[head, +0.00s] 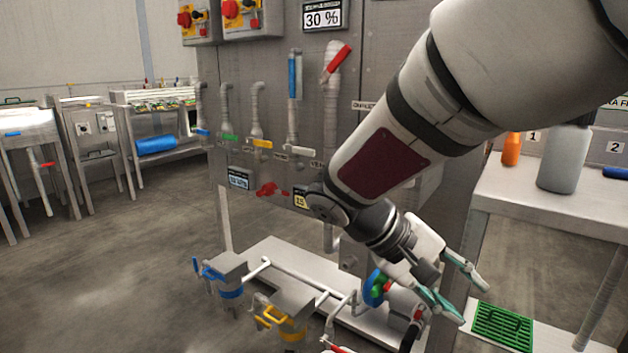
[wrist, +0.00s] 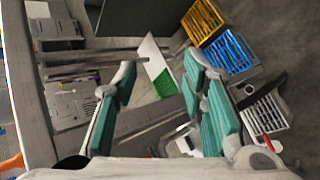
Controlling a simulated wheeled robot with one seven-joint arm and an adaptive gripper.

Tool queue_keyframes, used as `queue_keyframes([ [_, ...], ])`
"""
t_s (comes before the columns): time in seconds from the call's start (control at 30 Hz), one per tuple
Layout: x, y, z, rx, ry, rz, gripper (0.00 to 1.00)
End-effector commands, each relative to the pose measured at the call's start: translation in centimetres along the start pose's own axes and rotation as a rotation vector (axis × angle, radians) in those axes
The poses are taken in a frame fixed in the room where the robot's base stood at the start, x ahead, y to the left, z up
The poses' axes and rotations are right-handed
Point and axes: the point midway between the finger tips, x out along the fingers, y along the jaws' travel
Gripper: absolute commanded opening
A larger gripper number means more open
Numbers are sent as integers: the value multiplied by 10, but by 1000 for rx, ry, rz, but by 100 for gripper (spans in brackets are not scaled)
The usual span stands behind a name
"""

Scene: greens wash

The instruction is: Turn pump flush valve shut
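My gripper (head: 472,302) is open and empty, low on the right in the head view, in front of a green grate. In the wrist view its teal-padded fingers (wrist: 160,68) stand well apart with nothing between them. No label marks the pump flush valve, so I cannot tell which handle it is. A red handle (head: 340,348) shows at the bottom edge of the head view, left of my gripper and apart from it. A small red handle (wrist: 268,143) also shows at lower right in the wrist view, outside the fingers; I cannot tell if it is the same one.
Strainers with blue (head: 231,293) and yellow (head: 285,329) parts stand on the low skid. Several colored pipe valves, one with a yellow handle (head: 263,143), line the steel panel. A steel table (head: 525,195) with a grey bottle (head: 565,158) is at right. Open floor lies left.

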Motion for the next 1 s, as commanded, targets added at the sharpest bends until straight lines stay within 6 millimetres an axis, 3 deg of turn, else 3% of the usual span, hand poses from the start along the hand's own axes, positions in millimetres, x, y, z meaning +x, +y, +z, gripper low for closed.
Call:
queue_keyframes([
  [0.2,14,16,76,25,-51,-268,38],
  [0.5,15,3,168,68,-13,-590,38],
  [0.7,9,-16,207,100,54,-736,38],
  [1.0,1,-42,236,142,149,-856,38],
])
